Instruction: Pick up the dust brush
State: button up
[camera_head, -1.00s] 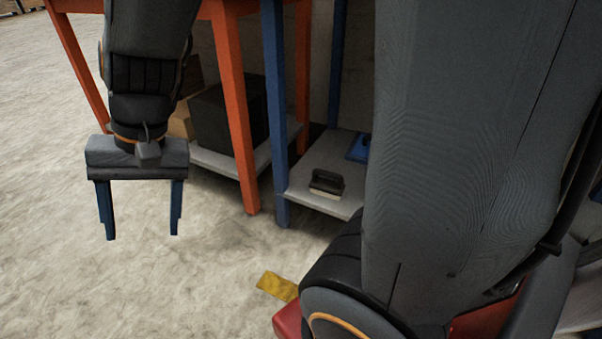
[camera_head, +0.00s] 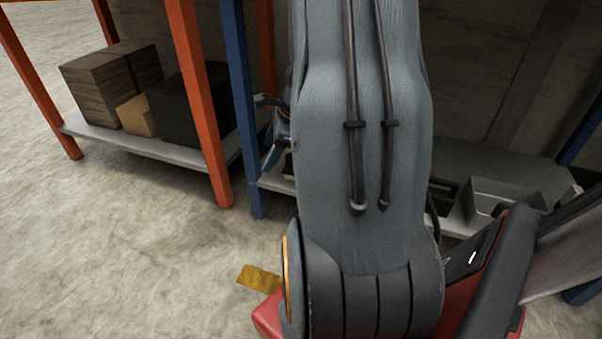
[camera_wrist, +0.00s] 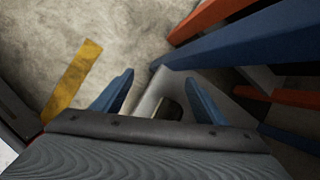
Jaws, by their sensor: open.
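The dust brush (camera_wrist: 170,109) shows only as a dark piece on the low grey shelf (camera_wrist: 150,97) in the wrist view, mostly hidden by my gripper's body. My gripper (camera_wrist: 159,77) is open, its two blue fingers apart on either side of the brush's visible part. I cannot tell how high the fingers are above it. In the head view my gripper (camera_head: 273,150) is partly hidden behind my own arm, above the left end of the low shelf (camera_head: 272,182). The brush is largely hidden there.
A blue post (camera_head: 243,110) stands close left of my gripper, with an orange post (camera_head: 200,105) beyond it. Boxes (camera_head: 105,85) sit on the left shelf. A grey bin (camera_head: 500,200) stands at the right. A yellow floor strip (camera_head: 259,278) lies in front.

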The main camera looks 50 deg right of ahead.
aim_at(288, 171)
jog(key=s+d+f+m, duration=0.1)
jog(key=d+f, duration=0.1)
jog(key=d, duration=0.1)
jog(key=s+d+f+m+h, duration=0.1)
jog(key=s+d+f, duration=0.1)
jog(key=d, duration=0.1)
jog(key=s+d+f+m+b, duration=0.1)
jog(key=d+f+m, duration=0.1)
jog(key=d, duration=0.2)
jog(key=shift+s, duration=0.15)
jog(key=shift+w+d+b+x, duration=0.15)
jog(key=shift+b+x, duration=1.05)
jog(key=shift+x, duration=0.5)
jog(key=shift+w+d+b+x, duration=0.15)
jog(key=shift+b+x, duration=1.05)
jog(key=shift+x, duration=0.5)
jog(key=shift+r, duration=0.2)
jog(key=c, duration=1.2)
jog(key=shift+c, duration=0.2)
jog(key=shift+r, duration=0.15)
